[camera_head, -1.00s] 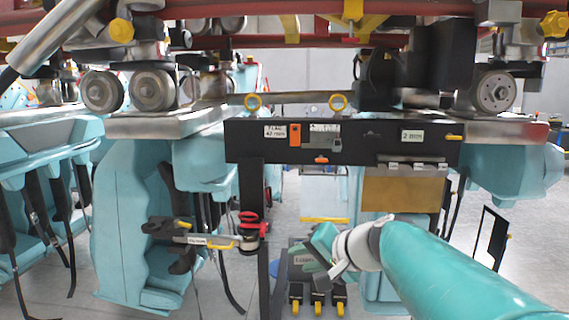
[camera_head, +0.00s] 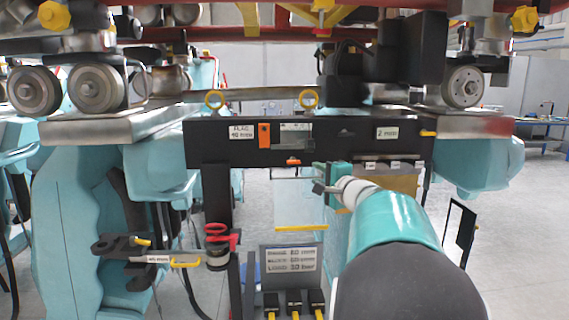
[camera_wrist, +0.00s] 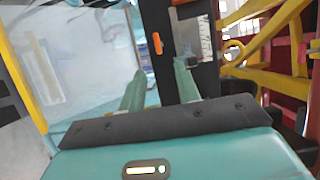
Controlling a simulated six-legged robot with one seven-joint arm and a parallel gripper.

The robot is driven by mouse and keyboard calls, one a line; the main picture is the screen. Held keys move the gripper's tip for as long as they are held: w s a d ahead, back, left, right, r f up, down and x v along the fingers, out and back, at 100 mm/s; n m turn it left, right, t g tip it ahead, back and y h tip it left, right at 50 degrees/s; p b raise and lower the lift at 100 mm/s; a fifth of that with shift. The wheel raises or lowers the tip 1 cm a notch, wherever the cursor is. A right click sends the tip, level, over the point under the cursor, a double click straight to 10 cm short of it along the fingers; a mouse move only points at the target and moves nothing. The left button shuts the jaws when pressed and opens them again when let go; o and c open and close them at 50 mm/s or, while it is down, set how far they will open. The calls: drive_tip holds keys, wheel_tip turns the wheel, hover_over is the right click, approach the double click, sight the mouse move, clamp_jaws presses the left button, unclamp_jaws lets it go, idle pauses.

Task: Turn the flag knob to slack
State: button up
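A black beam panel (camera_head: 350,150) crosses the head view, with a small orange knob (camera_head: 293,161) at its lower edge; I take this to be the flag knob. In the wrist view the same orange knob (camera_wrist: 157,43) sits on the dark bar, ahead of and between my fingertips. My gripper (camera_head: 328,182) is below and right of the knob in the head view, apart from it. In the wrist view my gripper (camera_wrist: 159,70) has its two green fingers spread, with nothing between them. The knob's pointer setting is too small to read.
An orange block (camera_head: 264,135) and a pale gauge window (camera_head: 295,135) are on the panel above. A sign (camera_head: 291,258) stands below. Red-handled hardware (camera_head: 218,236) and a yellow-handled bar (camera_head: 165,260) are at lower left.

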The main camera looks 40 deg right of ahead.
sight(295, 163)
drive_tip(key=x, duration=1.3)
drive_tip(key=shift+w+d+f, duration=0.2)
drive_tip(key=shift+w+f, duration=0.05)
clamp_jaws()
